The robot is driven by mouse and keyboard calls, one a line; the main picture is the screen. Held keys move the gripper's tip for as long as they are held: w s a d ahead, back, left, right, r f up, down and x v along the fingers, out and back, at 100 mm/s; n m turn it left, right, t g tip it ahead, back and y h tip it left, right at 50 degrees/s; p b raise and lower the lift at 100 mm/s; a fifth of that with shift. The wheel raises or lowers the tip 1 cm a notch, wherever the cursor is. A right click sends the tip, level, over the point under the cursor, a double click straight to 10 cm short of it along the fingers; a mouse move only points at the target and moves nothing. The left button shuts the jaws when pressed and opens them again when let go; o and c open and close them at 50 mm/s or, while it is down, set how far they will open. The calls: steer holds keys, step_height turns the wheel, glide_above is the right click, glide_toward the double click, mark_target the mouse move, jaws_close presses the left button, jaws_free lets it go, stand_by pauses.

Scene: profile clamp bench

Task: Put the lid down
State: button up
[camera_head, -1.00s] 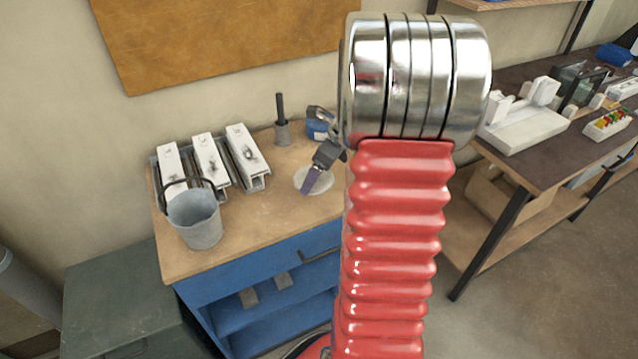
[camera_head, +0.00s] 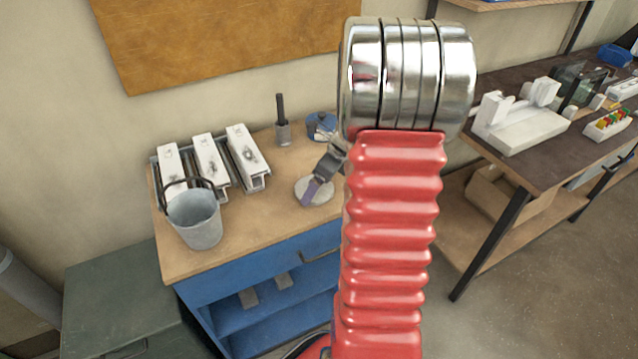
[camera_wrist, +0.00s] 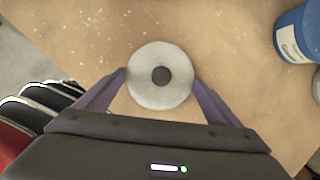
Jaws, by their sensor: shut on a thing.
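The lid (camera_head: 318,193) is a round pale grey disc, in the head view near the right part of the wooden bench top. In the wrist view the lid (camera_wrist: 160,92) shows from above with a dark round knob at its middle. My gripper (camera_head: 308,195) reaches down to it from the right, and its purple fingers also show in the wrist view (camera_wrist: 160,88). The fingers are shut on the lid, one at each side of its rim. The lid is over the bench top; I cannot tell whether it touches the wood.
A grey bucket (camera_head: 194,222) stands at the bench's front left, before several white profiles (camera_head: 211,160). A grey pot with a dark handle (camera_head: 283,132) and a blue can (camera_head: 320,125) stand behind the lid. The blue can (camera_wrist: 299,33) is upper right in the wrist view.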

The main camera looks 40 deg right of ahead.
steer(key=shift+f, duration=0.1)
steer(key=o, duration=0.9)
steer(key=v, duration=1.2)
steer(key=shift+d, duration=0.1)
